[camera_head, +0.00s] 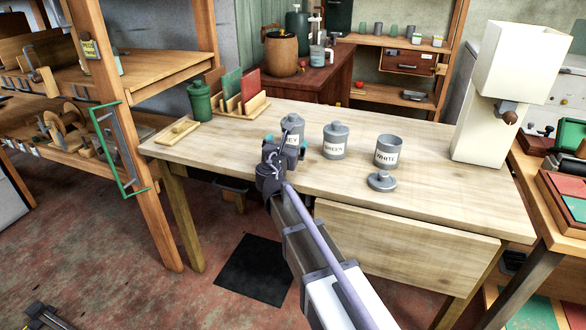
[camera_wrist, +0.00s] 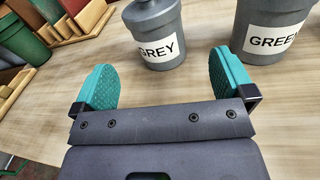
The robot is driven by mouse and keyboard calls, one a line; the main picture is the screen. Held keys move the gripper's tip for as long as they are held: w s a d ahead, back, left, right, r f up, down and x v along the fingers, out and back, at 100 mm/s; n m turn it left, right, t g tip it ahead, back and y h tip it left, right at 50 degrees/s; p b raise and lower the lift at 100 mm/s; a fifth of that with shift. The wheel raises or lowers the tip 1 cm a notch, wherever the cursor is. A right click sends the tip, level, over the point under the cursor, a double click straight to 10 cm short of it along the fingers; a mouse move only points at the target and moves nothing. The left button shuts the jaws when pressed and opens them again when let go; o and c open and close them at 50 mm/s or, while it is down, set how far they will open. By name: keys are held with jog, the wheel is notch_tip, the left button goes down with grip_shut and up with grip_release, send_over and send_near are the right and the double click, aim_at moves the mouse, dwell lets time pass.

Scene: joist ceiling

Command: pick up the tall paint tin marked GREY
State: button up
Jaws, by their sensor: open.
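The grey tin marked GREY (camera_head: 293,125) stands upright with its lid on, on the wooden table. In the head view my gripper hides part of it and its label. In the wrist view the GREY tin (camera_wrist: 158,32) stands just ahead of the gap between my fingers, with its top cut off. My gripper (camera_wrist: 163,68) is open and empty, its teal fingers apart, low over the table. In the head view my gripper (camera_head: 285,143) is on the near side of the tin.
The GREEN tin (camera_head: 335,141) stands close to the right, also in the wrist view (camera_wrist: 272,28). Beyond it is the lidless WHITE tin (camera_head: 388,151), with a loose lid (camera_head: 381,181) before it. A rack (camera_head: 240,104) and green canister (camera_head: 199,101) stand left.

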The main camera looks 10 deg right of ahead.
jog(key=shift+w+a+f+n, duration=0.25)
jog(key=shift+a+n, duration=0.2)
jog(key=shift+n, duration=0.25)
jog(key=shift+r, duration=0.2)
jog(key=shift+w+p, duration=0.3)
jog(key=shift+w, duration=0.05)
jog(key=x, duration=0.4)
jog(key=shift+w+d, duration=0.15)
jog(key=shift+w, duration=0.15)
jog(key=x, duration=0.5)
jog(key=shift+w+d, duration=0.2)
jog(key=shift+d, duration=0.1)
jog(key=shift+s, duration=0.1)
jog(key=c, duration=1.4)
jog(key=shift+o, duration=0.2)
notch_tip(320, 180, up, 10)
jog(key=p, duration=1)
jog(key=shift+r, duration=0.2)
